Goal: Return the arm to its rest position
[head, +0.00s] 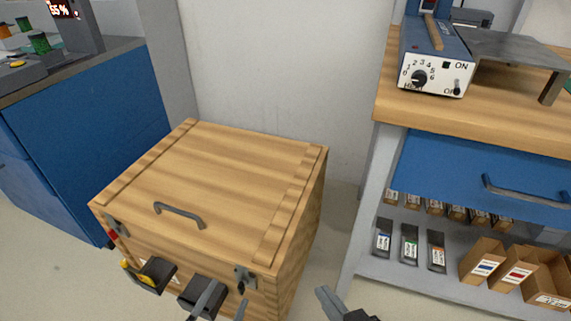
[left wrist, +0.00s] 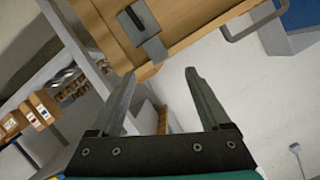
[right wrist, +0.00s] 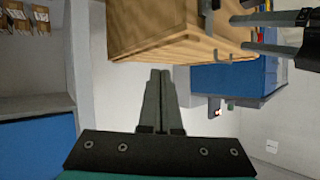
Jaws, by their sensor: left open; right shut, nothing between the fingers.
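A wooden covered cart (head: 215,165) stands at the centre of the head view, its lid lying shut with a grey handle (head: 180,212) near the front edge. My left gripper (head: 222,302) is in front of the cart at the bottom edge of the head view. In the left wrist view (left wrist: 160,76) its two fingers are apart with nothing held, near the cart's latch. My right gripper (head: 326,293) is low, right of the cart. In the right wrist view (right wrist: 160,74) its fingers are together and empty, apart from the cart's wood (right wrist: 165,30).
A blue cabinet (head: 85,140) stands left. A workbench (head: 385,105) with a blue drawer (head: 480,175) stands right, a device with a dial (head: 435,65) on top. Its lower shelf (head: 400,268) holds small boxes. Floor shows between cart and bench.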

